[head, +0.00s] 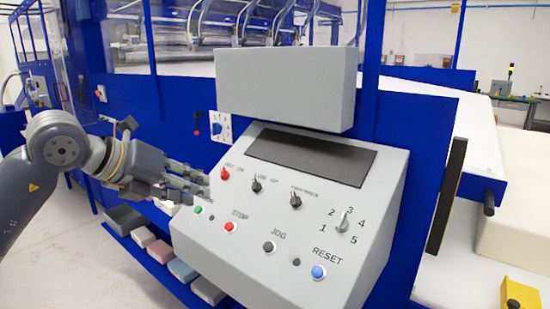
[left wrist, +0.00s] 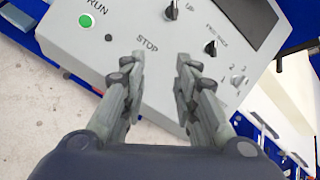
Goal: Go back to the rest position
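My left gripper (head: 203,188) is at the left edge of the grey control panel (head: 270,212), its fingers pointing right toward the panel face. In the left wrist view, its two fingers (left wrist: 162,62) stand apart with nothing between them, in front of the STOP label (left wrist: 147,44). The green RUN button (left wrist: 87,20) shows clear of the fingers. I cannot tell whether a fingertip touches the panel. The panel also holds a red STOP button (head: 230,226), a black JOG button (head: 269,247) and a blue RESET button (head: 318,272). My right gripper is not in view.
A grey box (head: 285,88) juts out above the panel. The blue machine frame (head: 418,130) stands behind. Foam blocks (head: 182,270) lie low, left of the panel. A white table (head: 450,262) with a large cream block (head: 515,215) is at right. Open floor (head: 75,260) lies at lower left.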

